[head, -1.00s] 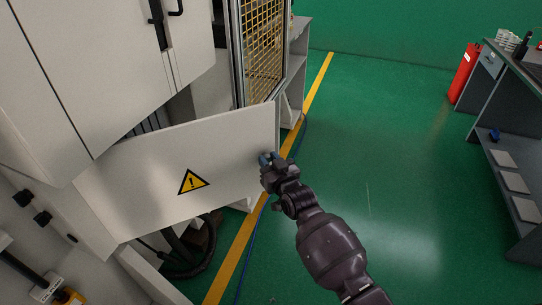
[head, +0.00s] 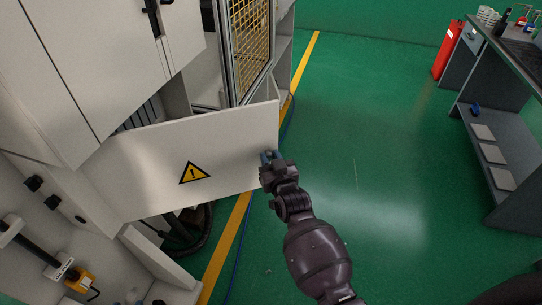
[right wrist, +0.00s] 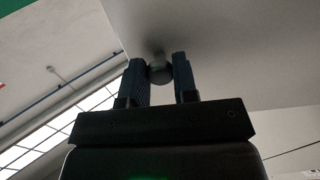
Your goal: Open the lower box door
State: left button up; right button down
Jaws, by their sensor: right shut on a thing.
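The lower box door (head: 150,165) is a white panel with a yellow warning triangle. It stands swung out from the white cabinet (head: 90,70), with a dark gap behind it. My right gripper (head: 270,157) is at the door's right end and hides the knob there in the head view. In the right wrist view the right gripper (right wrist: 160,75) is shut on a round dark knob (right wrist: 160,70) between its two fingers, with the pale door panel (right wrist: 230,40) beyond. My left gripper is not in view.
Dark hoses (head: 190,235) lie under the door. A yellow mesh guard (head: 250,45) stands behind it. A grey shelf unit (head: 490,130) and red extinguisher (head: 447,50) are at the right. Green floor (head: 370,170) between is clear.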

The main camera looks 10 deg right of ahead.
dwell(0.3)
jog(key=c, duration=0.9)
grip_release()
jog(key=shift+s, duration=0.1)
jog(key=s+d, duration=0.1)
jog(key=s, duration=0.9)
jog(key=shift+s+d, duration=0.2)
jog(key=shift+s, duration=0.05)
